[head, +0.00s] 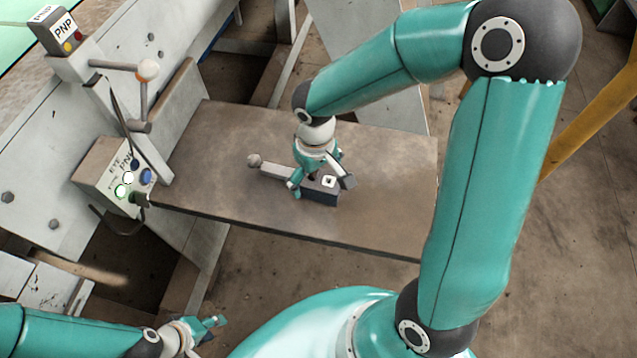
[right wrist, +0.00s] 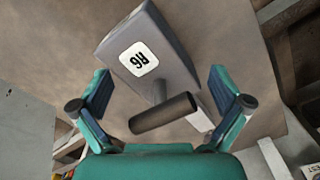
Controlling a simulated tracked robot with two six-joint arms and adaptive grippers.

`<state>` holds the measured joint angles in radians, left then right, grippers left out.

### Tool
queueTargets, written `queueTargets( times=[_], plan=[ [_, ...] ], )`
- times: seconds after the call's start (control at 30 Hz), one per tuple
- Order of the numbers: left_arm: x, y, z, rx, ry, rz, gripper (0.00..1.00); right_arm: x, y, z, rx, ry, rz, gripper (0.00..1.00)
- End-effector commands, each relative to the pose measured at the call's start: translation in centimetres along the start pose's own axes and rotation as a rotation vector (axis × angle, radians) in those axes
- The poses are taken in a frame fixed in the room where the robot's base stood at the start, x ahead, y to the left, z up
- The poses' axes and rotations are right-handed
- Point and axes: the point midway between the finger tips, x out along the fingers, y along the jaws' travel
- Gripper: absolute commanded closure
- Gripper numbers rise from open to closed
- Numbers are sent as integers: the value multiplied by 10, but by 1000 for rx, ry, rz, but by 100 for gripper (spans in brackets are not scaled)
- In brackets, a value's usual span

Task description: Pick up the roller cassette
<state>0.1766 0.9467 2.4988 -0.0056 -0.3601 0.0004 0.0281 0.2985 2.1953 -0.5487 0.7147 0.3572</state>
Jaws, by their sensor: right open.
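The roller cassette (right wrist: 175,40) is a grey block with a white label bearing black characters and a dark cylindrical handle (right wrist: 165,114) on a short post. In the head view the cassette (head: 322,196) lies on the brown table, partly hidden by my right gripper (head: 319,184). In the right wrist view my right gripper (right wrist: 160,95) is open. Its two teal fingers stand on either side of the handle, apart from it, with nothing between them clamped. My left gripper (head: 207,330) is at the lower left of the head view, away from the table; its opening is unclear.
The table (head: 390,165) is mostly bare around the cassette. A control box (head: 110,180) with buttons and a ball-topped lever (head: 148,70) stand at the table's left. A yellow rail (head: 590,120) is at the right.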

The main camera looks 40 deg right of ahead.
Motion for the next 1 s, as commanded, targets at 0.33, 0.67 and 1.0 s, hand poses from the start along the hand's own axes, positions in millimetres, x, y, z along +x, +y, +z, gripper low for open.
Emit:
queueTargets(
  times=[0.33,0.67,1.0],
  plan=[
    [0,0,0,0,0,0,60,0,0,0,0,-1,0,50],
    [0,0,0,0,0,0,60,0,0,0,0,-1,0,90],
    [-1,0,0,0,0,0,60,-8,0,0,0,-1,1,90]
  ],
)
